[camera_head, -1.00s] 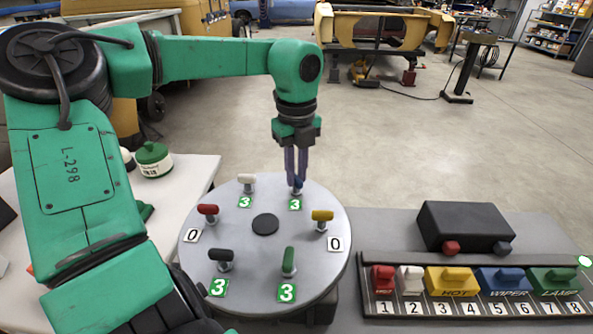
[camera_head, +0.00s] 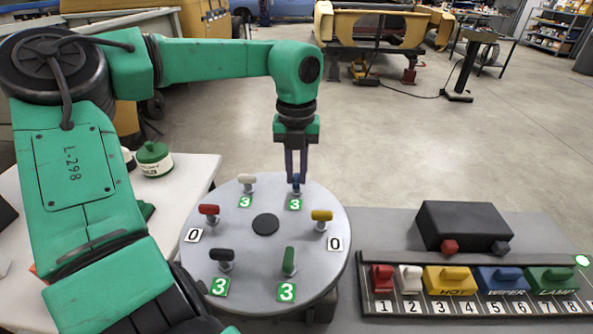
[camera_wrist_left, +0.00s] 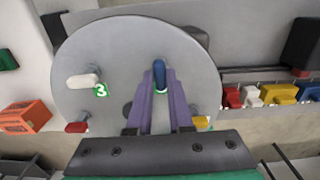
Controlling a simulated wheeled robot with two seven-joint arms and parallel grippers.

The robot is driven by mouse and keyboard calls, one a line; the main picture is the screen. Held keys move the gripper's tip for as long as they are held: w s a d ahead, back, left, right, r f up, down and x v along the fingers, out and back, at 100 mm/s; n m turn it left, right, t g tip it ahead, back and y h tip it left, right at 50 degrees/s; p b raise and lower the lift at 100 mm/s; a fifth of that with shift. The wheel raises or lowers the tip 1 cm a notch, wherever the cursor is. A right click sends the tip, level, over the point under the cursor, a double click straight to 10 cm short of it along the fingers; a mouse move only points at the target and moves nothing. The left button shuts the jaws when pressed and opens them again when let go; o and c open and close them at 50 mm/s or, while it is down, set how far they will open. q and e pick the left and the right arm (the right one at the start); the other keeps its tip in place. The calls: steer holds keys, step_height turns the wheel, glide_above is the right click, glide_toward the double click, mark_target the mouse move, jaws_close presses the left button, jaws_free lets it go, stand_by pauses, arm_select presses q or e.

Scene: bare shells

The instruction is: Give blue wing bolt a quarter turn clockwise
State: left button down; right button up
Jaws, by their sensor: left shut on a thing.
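The blue wing bolt (camera_head: 296,184) stands at the far side of a round grey plate (camera_head: 265,190), behind a green label reading 3. My left gripper (camera_head: 297,180) points down over it and is shut on its wing. In the left wrist view the blue wing bolt (camera_wrist_left: 160,74) sits between the two purple fingers of the gripper (camera_wrist_left: 160,80), its wing pointing along them. In the head view the fingers partly hide the bolt. My right gripper is not in view.
Other wing bolts stand around the plate: white (camera_head: 246,181), red (camera_head: 209,212), yellow (camera_head: 321,217), green (camera_head: 289,261) and black (camera_head: 223,258). Number labels lie beside them. A black box (camera_head: 465,226) and a numbered rail of coloured blocks (camera_head: 470,303) are at the right.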

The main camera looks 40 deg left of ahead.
mark_target(297, 177)
arm_select(q)
steer(key=shift+w+r, duration=0.1)
steer(key=shift+r, duration=0.1)
steer(key=c, duration=0.8)
jaws_free()
steer(key=shift+f, duration=0.1)
step_height(297, 177, up, 15)
steer(key=shift+f+p, duration=0.2)
steer(key=shift+p, duration=0.2)
